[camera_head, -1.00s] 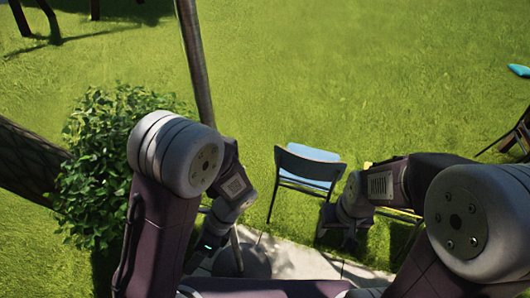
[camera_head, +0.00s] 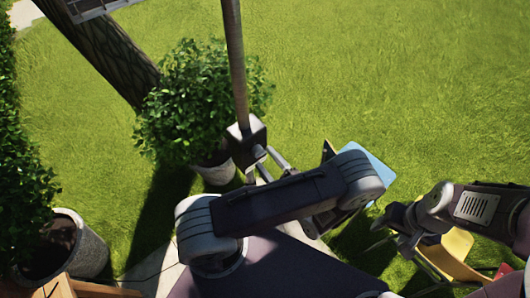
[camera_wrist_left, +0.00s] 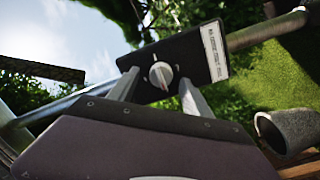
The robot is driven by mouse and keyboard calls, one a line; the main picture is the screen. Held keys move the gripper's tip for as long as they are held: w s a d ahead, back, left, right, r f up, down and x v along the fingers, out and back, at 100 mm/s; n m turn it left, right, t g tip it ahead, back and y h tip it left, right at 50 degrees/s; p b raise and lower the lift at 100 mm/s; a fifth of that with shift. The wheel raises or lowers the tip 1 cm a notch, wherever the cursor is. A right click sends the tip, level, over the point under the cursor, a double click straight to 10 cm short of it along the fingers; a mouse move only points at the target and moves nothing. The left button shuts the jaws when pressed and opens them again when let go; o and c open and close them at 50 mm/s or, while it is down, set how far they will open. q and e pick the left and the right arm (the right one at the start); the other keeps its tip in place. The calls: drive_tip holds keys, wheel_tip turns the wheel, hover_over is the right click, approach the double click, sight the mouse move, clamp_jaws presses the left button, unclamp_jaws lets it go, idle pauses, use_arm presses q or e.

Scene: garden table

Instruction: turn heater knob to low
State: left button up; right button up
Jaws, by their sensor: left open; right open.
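The heater's dark control box (camera_head: 245,139) sits on its pole (camera_head: 236,62) in the head view. In the left wrist view the box (camera_wrist_left: 192,52) carries a round white knob (camera_wrist_left: 161,74) and a white label (camera_wrist_left: 214,51) with text too small to read. My left gripper (camera_head: 266,152) is open at the box. Its fingers (camera_wrist_left: 159,82) stand on either side of the knob in the wrist view; I cannot tell whether they touch it. The knob is hidden in the head view. My right gripper (camera_head: 404,233) is open and empty, away from the box.
A potted bush (camera_head: 200,105) stands just left of the pole, and another planter (camera_head: 72,245) is at lower left. A blue-seated chair (camera_head: 370,175) and a yellow chair (camera_head: 452,252) are at the right. Open grass (camera_head: 400,80) lies beyond.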

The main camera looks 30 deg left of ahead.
use_arm(q)
drive_tip(key=shift+w+a+r, duration=0.15)
drive_tip(key=shift+w+a, duration=0.05)
drive_tip(key=shift+a, duration=0.35)
drive_tip(key=shift+w+a, duration=0.1)
drive_tip(key=shift+a, duration=0.2)
drive_tip(key=shift+a+f, duration=0.2)
drive_tip(key=shift+a, duration=0.2)
drive_tip(key=shift+d, duration=0.25)
drive_tip(key=c, duration=1)
clamp_jaws()
use_arm(e)
drive_tip(key=shift+s+a+r, duration=0.15)
drive_tip(key=shift+a+r, duration=0.05)
drive_tip(key=shift+r, duration=0.25)
use_arm(q)
drive_tip(key=shift+n, duration=0.3)
use_arm(e)
drive_tip(key=shift+f, duration=0.1)
